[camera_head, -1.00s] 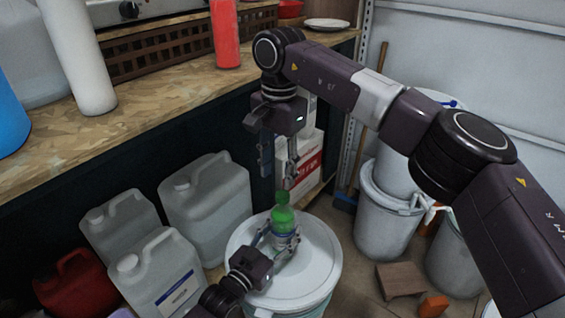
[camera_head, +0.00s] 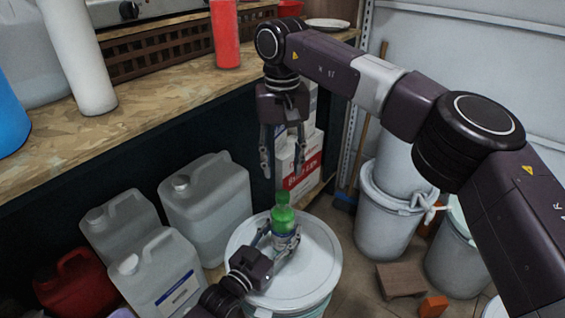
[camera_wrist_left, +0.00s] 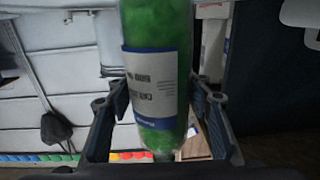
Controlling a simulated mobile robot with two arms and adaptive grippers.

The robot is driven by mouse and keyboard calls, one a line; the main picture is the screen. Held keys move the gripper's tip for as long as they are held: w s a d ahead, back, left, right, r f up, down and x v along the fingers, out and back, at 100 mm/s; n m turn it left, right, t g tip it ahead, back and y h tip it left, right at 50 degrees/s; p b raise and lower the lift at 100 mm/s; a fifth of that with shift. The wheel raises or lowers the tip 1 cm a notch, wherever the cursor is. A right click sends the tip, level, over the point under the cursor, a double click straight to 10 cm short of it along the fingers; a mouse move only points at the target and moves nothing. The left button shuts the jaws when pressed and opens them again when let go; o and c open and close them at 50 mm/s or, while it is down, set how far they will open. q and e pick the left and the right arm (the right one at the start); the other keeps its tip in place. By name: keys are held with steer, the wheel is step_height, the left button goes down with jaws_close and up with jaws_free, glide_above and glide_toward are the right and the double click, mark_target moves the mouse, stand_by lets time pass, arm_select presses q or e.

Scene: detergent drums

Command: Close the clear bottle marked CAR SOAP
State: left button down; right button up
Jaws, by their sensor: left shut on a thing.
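The clear bottle (camera_head: 283,220) with green contents stands upright on the white lid of a drum. In the left wrist view its green body and pale label with small, turned print (camera_wrist_left: 155,85) fill the middle. A green cap (camera_head: 283,198) sits on top of its neck; I cannot tell how tight it is. My left gripper (camera_head: 279,245) is shut around the bottle's lower body; its fingers also show in the left wrist view (camera_wrist_left: 158,115). My right gripper (camera_head: 284,165) points down above the cap, open and empty, its fingers apart and clear of the cap.
The white drum lid (camera_head: 318,262) has bare room around the bottle. Pale jerrycans (camera_head: 208,205) stand to the left, a red can (camera_head: 75,283) beyond them. White and red boxes (camera_head: 300,165) stand behind, below the wooden counter (camera_head: 150,105). White buckets (camera_head: 388,225) stand right.

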mark_target(283, 194)
steer(key=shift+f, duration=4)
